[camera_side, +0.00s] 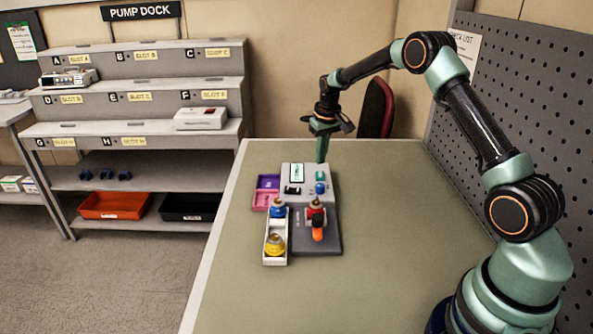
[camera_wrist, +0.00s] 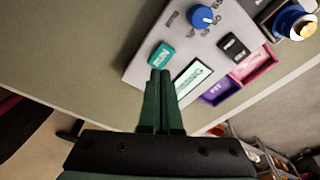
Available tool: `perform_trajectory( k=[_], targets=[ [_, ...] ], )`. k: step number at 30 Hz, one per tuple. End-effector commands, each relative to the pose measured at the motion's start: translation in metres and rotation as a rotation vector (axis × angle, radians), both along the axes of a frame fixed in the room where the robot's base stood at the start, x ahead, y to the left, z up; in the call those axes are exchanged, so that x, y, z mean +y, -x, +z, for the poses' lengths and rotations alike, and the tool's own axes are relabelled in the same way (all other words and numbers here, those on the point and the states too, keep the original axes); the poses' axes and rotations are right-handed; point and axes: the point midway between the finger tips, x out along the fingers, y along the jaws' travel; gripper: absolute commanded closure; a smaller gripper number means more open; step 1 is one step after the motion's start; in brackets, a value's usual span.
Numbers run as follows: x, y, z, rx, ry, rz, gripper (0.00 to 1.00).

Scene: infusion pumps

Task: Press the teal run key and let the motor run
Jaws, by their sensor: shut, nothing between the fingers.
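The teal run key (camera_wrist: 161,55), lettered RUN, sits on the sloped grey pump panel (camera_wrist: 150,80); in the side view the key (camera_side: 320,175) is at the panel's back right. My gripper (camera_wrist: 160,73) is shut and empty. In the wrist view its fingertips lie right at the key's near edge, covering little of it. In the side view my gripper (camera_side: 322,160) points down just behind and above the key, with a small gap showing. A lit display (camera_wrist: 193,78) with dark marks too small to read is beside the key. I cannot see the motor turning.
A blue knob (camera_wrist: 203,17) and a black switch (camera_wrist: 232,47) share the panel. Purple (camera_side: 268,182) and pink (camera_side: 265,200) bins stand left of it. A white tray (camera_side: 276,250) and a red-orange part (camera_side: 317,230) lie in front. The table (camera_side: 380,220) is clear to the right.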

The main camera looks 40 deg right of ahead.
Motion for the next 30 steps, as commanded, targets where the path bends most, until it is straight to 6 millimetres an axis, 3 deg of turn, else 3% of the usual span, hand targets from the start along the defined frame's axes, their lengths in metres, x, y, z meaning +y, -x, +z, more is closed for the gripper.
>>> perform_trajectory(
  k=[15,30],
  targets=[
    [0.0,0.0,0.037,-0.002,0.001,0.0,1.0],
    [0.003,0.001,0.047,-0.006,0.002,0.003,1.0]
  ],
)
